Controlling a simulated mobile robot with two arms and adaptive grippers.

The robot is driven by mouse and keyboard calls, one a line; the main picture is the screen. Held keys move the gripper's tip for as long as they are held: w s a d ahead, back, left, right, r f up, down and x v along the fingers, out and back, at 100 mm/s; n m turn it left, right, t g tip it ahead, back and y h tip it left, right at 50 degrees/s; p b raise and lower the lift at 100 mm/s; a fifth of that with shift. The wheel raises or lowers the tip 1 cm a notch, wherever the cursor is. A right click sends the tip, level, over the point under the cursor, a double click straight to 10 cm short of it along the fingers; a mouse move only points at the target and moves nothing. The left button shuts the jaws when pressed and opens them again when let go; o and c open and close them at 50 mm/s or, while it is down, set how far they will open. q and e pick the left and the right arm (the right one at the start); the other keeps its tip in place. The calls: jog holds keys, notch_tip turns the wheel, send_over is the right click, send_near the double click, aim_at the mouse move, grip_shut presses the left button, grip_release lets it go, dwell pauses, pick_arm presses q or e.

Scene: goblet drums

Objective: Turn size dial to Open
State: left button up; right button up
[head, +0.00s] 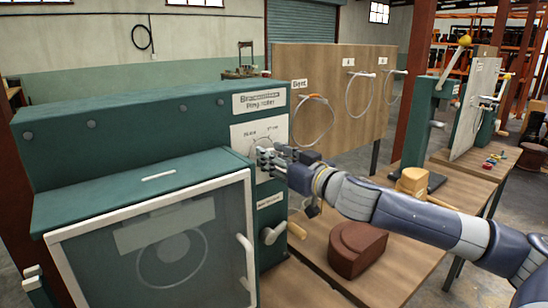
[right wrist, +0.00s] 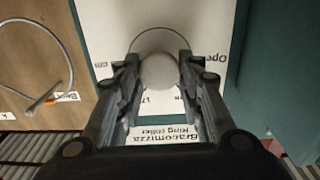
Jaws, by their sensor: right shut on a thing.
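The size dial is a round pale knob (right wrist: 160,73) on a white plate (right wrist: 160,18) of the green ring roller. In the right wrist view the plate's lettering is upside down, with "Open" (right wrist: 213,58) at the right. My right gripper (right wrist: 158,70) is shut on the knob, one finger on each side. In the head view the right gripper (head: 268,158) reaches the plate (head: 245,135) from the right and hides most of the dial. I cannot tell where the dial points. My left gripper is not seen.
The ring roller's green housing (head: 130,120) has a clear, white-framed door (head: 250,215) below left. A wooden board (head: 340,125) with hanging rings stands behind.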

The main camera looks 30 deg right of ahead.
jog(key=shift+c, duration=0.2)
pick_arm(q)
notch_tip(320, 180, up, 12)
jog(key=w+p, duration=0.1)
jog(key=p, duration=1)
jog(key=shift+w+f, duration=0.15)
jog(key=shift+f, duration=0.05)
pick_arm(e)
jog(key=shift+d+f+m, duration=0.1)
jog(key=shift+f+m, duration=0.05)
jog(key=shift+m, duration=17.85)
pick_arm(q)
jog(key=shift+p, duration=0.3)
pick_arm(e)
jog(key=shift+w, duration=0.1)
